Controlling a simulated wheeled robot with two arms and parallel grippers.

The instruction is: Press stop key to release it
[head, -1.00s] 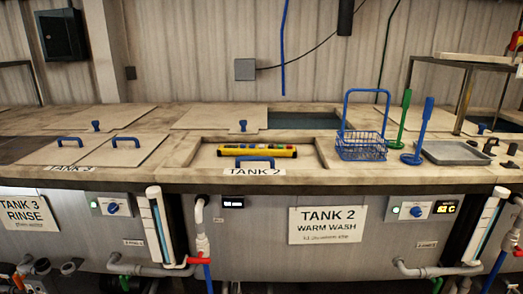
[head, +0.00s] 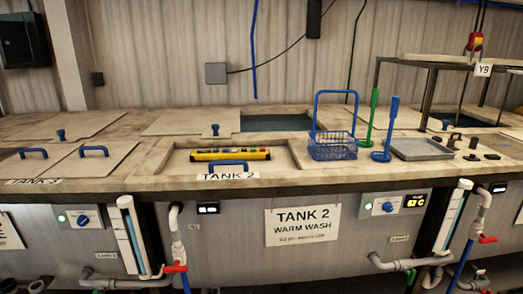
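A yellow control bar (head: 230,154) with several coloured buttons lies on the recessed Tank 2 lid, behind a blue handle (head: 229,165). The buttons are too small to read, so I cannot tell which is the stop key or whether it is pressed in. A red and yellow device (head: 475,41) hangs from a cable at the upper right, above a tag marked Y9 (head: 483,69). I cannot make out a key on it. Neither of my grippers is in view.
A blue wire basket (head: 333,147), green paddle (head: 369,118), blue paddle (head: 386,132) and grey tray (head: 421,150) stand right of the lid. A metal frame (head: 428,97) rises at the right. Pipes and a white column (head: 131,236) line the tank front.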

